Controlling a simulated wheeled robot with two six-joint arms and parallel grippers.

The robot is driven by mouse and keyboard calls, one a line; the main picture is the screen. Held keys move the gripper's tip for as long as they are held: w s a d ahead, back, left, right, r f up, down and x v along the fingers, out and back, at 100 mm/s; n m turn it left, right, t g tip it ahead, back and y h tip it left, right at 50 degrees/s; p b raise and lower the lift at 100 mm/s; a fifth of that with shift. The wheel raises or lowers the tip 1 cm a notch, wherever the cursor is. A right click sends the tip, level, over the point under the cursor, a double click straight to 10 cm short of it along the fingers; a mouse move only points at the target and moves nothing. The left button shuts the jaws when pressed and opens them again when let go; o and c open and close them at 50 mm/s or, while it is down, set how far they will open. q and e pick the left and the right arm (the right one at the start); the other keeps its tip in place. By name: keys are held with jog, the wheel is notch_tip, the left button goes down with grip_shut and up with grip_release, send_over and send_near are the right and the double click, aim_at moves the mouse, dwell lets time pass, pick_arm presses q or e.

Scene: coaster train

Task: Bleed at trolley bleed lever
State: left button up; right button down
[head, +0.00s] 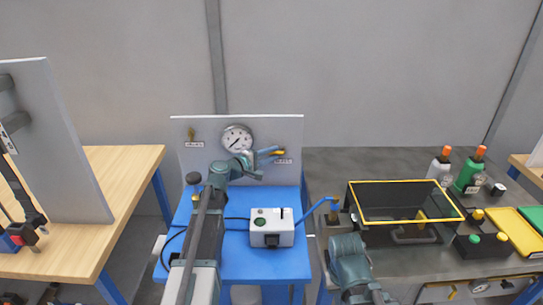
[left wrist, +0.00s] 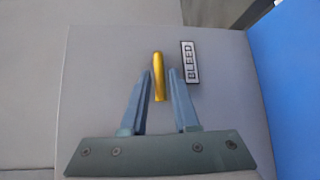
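The yellow bleed lever (head: 281,152) is on the right side of the upright grey panel (head: 182,165) at the back of the blue trolley (head: 228,269). In the left wrist view the lever (left wrist: 158,78) stands nearly upright beside a BLEED label (left wrist: 189,62). My left gripper (head: 272,154) is at the panel with its blue fingers apart. In the left wrist view the left gripper (left wrist: 160,72) has one finger on each side of the lever, with a narrow gap on either side.
A dial gauge (head: 237,138) and a second, small yellow-brown lever (head: 191,134) are on the panel. A white box (head: 271,234) with cables is on the trolley. A yellow-rimmed dark bin (head: 362,205) and bottles (head: 470,172) are on the right bench.

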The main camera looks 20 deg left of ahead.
pick_arm(q)
jog(key=shift+c, duration=0.3)
grip_shut()
jog(key=shift+r, duration=0.1)
